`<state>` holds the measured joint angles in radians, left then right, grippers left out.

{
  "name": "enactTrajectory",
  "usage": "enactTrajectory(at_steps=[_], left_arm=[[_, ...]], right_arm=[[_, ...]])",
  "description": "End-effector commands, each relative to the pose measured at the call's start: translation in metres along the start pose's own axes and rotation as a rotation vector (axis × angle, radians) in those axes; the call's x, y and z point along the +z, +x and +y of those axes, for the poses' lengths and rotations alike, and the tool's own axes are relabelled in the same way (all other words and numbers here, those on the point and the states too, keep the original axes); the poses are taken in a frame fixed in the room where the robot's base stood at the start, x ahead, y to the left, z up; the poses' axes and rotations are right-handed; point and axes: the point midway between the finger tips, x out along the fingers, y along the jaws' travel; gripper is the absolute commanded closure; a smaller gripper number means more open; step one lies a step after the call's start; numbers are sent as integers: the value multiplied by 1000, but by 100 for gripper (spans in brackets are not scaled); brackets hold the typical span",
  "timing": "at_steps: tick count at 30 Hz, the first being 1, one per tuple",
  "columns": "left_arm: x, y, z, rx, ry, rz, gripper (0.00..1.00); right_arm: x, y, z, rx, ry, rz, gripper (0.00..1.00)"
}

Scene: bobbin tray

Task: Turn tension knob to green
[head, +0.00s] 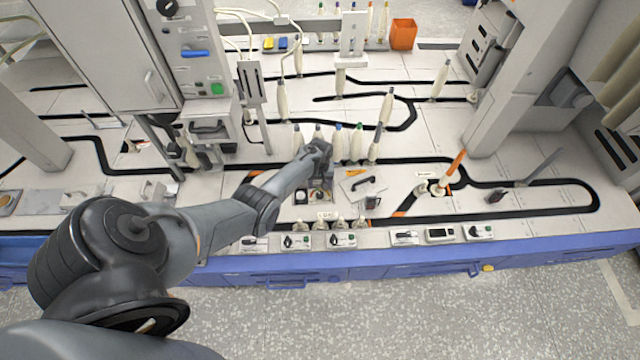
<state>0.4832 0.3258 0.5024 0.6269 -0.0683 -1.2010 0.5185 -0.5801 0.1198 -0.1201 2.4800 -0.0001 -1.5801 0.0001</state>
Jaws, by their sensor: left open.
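My left arm reaches in from the lower left. Its dark gripper (320,178) points down over a small panel (301,197) in the middle of the table, with its jaws open. The panel shows a dark round part at its left, and small coloured marks appear below the fingers. The gripper hides much of this panel, so I cannot tell where the tension knob points or whether the fingers touch it. My right gripper is not in view.
Bobbins (356,143) stand in a row just behind the gripper. A tilted plate with a black handle (364,184) lies to its right. Small white control boxes (297,241) line the blue front edge. An orange bin (403,34) stands at the back.

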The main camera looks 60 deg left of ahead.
Motion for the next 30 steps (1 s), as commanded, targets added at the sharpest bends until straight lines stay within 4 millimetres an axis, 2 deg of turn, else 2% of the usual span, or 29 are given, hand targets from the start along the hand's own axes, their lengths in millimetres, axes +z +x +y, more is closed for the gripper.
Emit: enactTrajectory(at_steps=[1, 3, 9, 26, 30], left_arm=[[0, -13, 0, 0, 0, 0, 39], [0, -22, 0, 0, 0, 1, 39], [0, -36, 0, -1, 1, 0, 39], [0, -38, 0, -1, 0, 0, 39], [6, -36, -10, -17, 0, -10, 39]], right_arm=[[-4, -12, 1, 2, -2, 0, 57], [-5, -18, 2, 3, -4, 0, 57], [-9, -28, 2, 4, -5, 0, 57], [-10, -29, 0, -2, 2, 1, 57], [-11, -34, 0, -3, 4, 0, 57]])
